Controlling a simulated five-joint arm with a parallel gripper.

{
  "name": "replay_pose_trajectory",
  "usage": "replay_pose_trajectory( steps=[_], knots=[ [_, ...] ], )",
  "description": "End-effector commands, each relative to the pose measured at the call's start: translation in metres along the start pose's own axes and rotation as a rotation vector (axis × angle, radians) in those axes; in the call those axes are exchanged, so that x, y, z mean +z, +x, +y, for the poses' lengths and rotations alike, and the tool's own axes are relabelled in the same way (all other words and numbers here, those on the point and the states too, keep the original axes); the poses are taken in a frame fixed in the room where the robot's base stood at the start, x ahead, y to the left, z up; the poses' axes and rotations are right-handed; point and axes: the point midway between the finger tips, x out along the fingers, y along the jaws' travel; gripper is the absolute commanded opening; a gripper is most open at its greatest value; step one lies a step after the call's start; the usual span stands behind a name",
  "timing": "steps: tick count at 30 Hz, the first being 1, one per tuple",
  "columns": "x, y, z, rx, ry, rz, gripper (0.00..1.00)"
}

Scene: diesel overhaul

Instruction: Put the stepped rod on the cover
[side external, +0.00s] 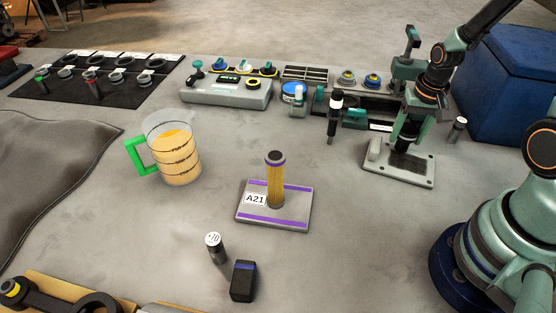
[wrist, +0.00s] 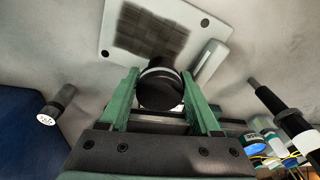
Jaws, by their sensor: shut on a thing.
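My gripper (side external: 407,136) is at the right of the side view, above a pale plate with corner holes and a dark patch, which looks like the cover (side external: 426,177). In the wrist view, my gripper (wrist: 162,100) is shut on a dark round piece with a pale band, seemingly the stepped rod (wrist: 158,92). The fingers flank it, and its far end is hidden. The cover also shows beyond it in the wrist view (wrist: 211,17), with its dark patch partly visible. I cannot tell whether the rod touches the cover.
A black rod with a white band (side external: 335,118) stands left of the cover. A small cylinder (side external: 457,129) and a blue bin (side external: 510,85) are to the right. A measuring jug (side external: 176,160) and the A21 stand (side external: 290,213) are farther left.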

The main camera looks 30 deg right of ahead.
Motion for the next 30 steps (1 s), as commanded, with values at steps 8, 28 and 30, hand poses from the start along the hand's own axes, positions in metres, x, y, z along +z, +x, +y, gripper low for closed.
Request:
replay_pose_trajectory(
  steps=[8,28,30],
  knots=[
    [-0.0001,0.0093,0.0,-0.001,0.0,0.004,0.0],
    [0.001,0.0122,0.0003,0.0,0.0,0.001,0.94],
    [0.0008,0.011,0.0003,0.0,0.0,0.002,0.94]
  ],
)
